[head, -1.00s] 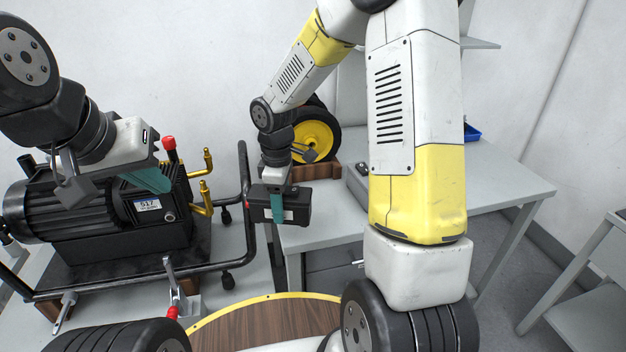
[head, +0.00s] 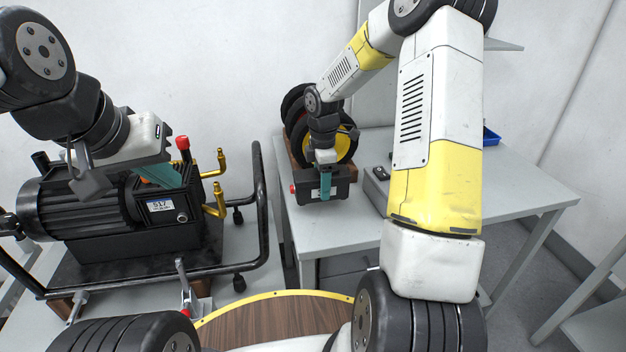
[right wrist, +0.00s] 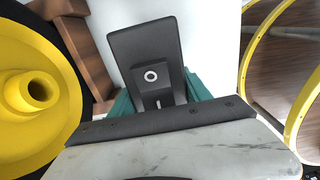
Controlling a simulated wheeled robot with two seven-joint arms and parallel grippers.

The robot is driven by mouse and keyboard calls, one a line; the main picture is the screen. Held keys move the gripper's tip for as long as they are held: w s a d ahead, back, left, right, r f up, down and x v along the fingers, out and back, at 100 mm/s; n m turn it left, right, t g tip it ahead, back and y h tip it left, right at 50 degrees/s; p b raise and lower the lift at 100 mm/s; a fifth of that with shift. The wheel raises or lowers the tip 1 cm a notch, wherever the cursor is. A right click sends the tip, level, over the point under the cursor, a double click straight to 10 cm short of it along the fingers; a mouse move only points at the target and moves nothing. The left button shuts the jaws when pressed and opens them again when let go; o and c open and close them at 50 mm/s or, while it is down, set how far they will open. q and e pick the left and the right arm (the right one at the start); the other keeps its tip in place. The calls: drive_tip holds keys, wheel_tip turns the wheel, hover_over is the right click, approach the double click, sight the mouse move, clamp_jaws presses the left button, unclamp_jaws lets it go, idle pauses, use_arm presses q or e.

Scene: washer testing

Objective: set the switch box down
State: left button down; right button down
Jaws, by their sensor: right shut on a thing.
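The switch box (head: 309,189) is a small black box with a red button on its left end. My right gripper (head: 325,187), with teal fingers, is shut on it from above. The box looks level over the left end of the grey table (head: 341,227); I cannot tell whether its underside touches the top. In the right wrist view the dark box (right wrist: 145,42) lies between the teal fingers, against a pale surface. My left gripper (head: 160,176) hangs in front of the black pump at the left; its finger gap is not clear.
Yellow-hubbed wheels (head: 343,148) stand in a wooden rack just behind the box. A grey case (head: 377,190) lies to its right. The black pump (head: 90,215) sits on a cart with a tubular rail (head: 262,200) left of the table. A blue bin (head: 491,137) is further right.

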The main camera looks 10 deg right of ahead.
drive_tip(key=shift+d+f, duration=0.15)
drive_tip(key=shift+f, duration=1.6)
drive_tip(key=shift+f, duration=0.1)
drive_tip(key=shift+c, duration=2.4)
unclamp_jaws()
wheel_tip(320, 180, up, 12)
drive_tip(key=shift+f, duration=0.1)
drive_tip(key=s+r+m+t, duration=0.2)
drive_tip(key=s+r+m, duration=0.3)
drive_tip(key=s, duration=0.3)
drive_tip(key=s+a+r+m+t+y, duration=0.1)
drive_tip(key=s+r+m+t, duration=0.1)
drive_tip(key=s+r+m, duration=0.3)
drive_tip(key=s+r+m+t+y, duration=0.1)
drive_tip(key=s+r+m, duration=0.4)
drive_tip(key=s, duration=0.7)
drive_tip(key=m+t, duration=0.1)
drive_tip(key=m, duration=0.1)
drive_tip(key=shift+a+r+m, duration=0.2)
drive_tip(key=shift+a+m, duration=0.2)
